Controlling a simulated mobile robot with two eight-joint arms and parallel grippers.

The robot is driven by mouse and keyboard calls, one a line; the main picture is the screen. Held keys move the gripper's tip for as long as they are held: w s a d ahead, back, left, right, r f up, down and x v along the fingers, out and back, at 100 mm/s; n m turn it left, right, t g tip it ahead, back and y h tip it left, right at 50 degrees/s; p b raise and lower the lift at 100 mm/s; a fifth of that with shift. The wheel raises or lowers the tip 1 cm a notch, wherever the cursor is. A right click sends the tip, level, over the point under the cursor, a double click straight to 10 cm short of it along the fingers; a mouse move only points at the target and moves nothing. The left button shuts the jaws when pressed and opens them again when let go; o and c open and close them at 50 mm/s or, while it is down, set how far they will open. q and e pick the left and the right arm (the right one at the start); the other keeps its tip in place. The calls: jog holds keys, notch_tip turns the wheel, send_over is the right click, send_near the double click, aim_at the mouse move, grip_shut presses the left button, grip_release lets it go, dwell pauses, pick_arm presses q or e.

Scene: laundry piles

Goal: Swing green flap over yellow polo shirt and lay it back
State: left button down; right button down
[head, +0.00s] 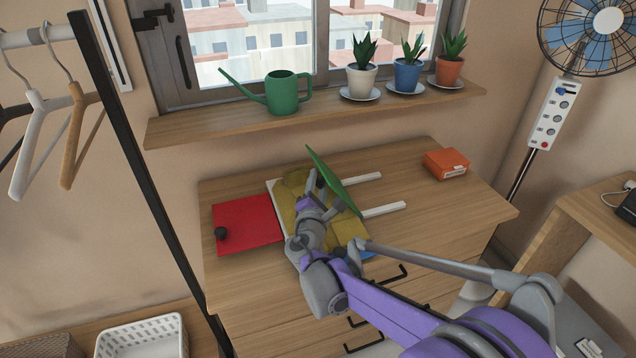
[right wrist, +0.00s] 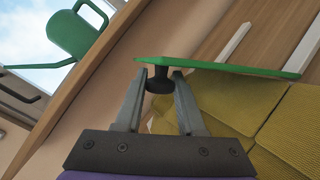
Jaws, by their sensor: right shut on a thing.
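The green flap (head: 338,184) is raised and steeply tilted above the folding board on the dresser. My right gripper (head: 319,182) is shut on the flap's black knob (right wrist: 158,80); the flap also shows nearly edge-on in the right wrist view (right wrist: 225,67). The yellow polo shirt (head: 347,229) lies folded on the board, partly hidden behind my right arm. It also shows below the flap in the right wrist view (right wrist: 292,125). The red flap (head: 250,221) with a black knob lies flat at the left. A bit of blue flap (head: 369,253) shows at the front. My left gripper is out of view.
Two white strips (head: 385,210) lie bare to the right of the shirt. An orange box (head: 446,163) stands at the dresser's back right. A windowsill shelf above holds a green watering can (head: 283,94) and potted plants. A clothes rack stands at the left.

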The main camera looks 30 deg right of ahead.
aim_at(338, 186)
dwell(0.8)
jog(key=shift+d+r+p, duration=0.15)
jog(key=shift+r+p, duration=0.1)
jog(key=shift+p, duration=0.1)
jog(key=d+r+m+p, duration=0.1)
jog(key=s+d+r+m+y+p, duration=0.1)
jog(key=d+p, duration=0.1)
jog(key=d+r+m+g+p, duration=0.1)
jog(key=d+m+p, duration=0.1)
jog(key=shift+s+y, duration=0.15)
jog(key=shift+y, duration=0.25)
jog(key=shift+d+p, duration=0.3)
jog(key=shift+p, duration=0.05)
jog(key=c, duration=0.5)
grip_release()
jog(key=shift+s+a, duration=0.15)
